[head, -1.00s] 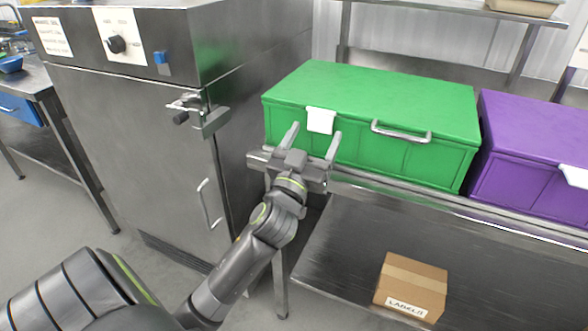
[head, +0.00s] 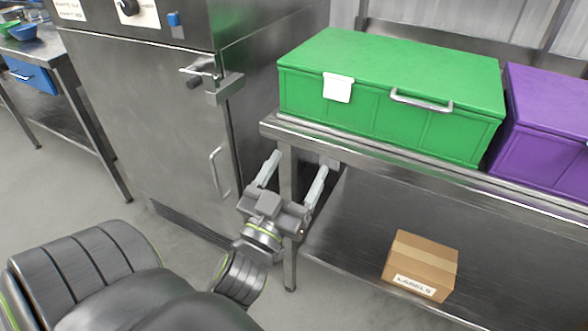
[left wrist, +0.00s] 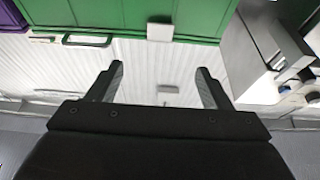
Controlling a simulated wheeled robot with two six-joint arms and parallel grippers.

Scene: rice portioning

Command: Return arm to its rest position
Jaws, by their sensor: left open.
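My left gripper (head: 292,182) is open and empty in the head view. Its two fingers point up, in front of the near left leg of the steel table and below the table's front edge. In the left wrist view, the fingers (left wrist: 160,88) are spread with nothing between them. My right gripper is in neither view.
A green box (head: 390,95) and a purple box (head: 550,130) stand on the steel table (head: 400,165). A cardboard box (head: 420,265) sits on its lower shelf. A tall steel cabinet (head: 150,120) stands at the left. Open floor (head: 60,195) lies further left.

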